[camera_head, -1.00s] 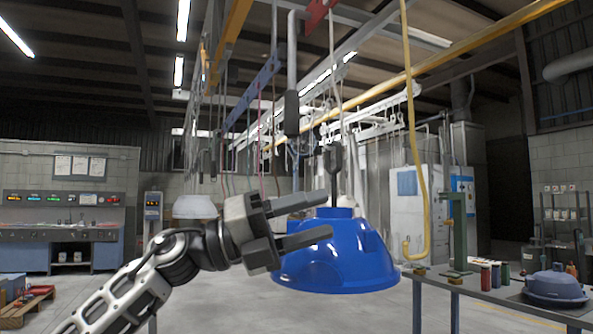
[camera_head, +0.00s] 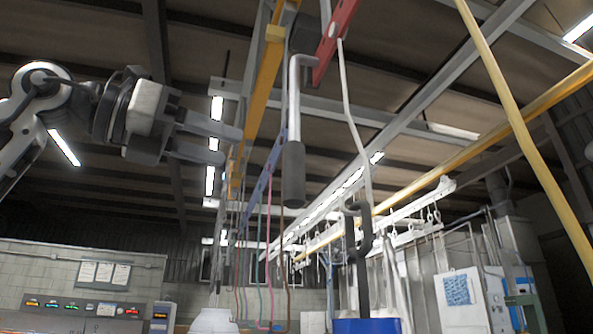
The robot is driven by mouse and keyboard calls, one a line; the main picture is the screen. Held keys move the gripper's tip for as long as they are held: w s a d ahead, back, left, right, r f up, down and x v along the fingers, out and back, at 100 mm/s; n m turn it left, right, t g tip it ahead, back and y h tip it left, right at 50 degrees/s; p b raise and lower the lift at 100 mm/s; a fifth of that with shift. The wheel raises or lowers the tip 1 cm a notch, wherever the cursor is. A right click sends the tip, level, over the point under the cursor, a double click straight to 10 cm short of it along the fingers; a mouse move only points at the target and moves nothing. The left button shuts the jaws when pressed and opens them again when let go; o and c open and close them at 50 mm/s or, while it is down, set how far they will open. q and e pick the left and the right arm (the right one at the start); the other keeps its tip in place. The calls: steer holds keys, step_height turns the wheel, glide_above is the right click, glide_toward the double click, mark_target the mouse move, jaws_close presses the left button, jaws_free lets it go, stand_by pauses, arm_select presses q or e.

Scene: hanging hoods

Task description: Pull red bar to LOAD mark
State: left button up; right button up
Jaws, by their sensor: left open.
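A red bar (camera_head: 335,38) hangs overhead at the upper middle, sloping up to the right, with a pale cord running down from it. Beside its lower end a grey rod with a dark grip (camera_head: 293,175) hangs down. My left gripper (camera_head: 230,143) is open and empty, left of the dark grip and apart from it, its fingers pointing right. The blue hood (camera_head: 367,326) shows only its top at the bottom edge, under a dark hook (camera_head: 361,240). I see no readable LOAD mark. My right gripper is not in view.
A yellow beam (camera_head: 262,90) and a blue bar (camera_head: 262,185) run overhead behind the dark grip. A yellow hose (camera_head: 520,130) slants down at the right.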

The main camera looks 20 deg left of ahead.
arm_select(q)
steer(key=p, duration=0.2)
glide_above(294, 207)
steer(key=shift+s+a, duration=0.35)
steer(key=shift+s, duration=0.05)
steer(key=shift+w+d, duration=0.35)
steer(key=shift+w, duration=0.05)
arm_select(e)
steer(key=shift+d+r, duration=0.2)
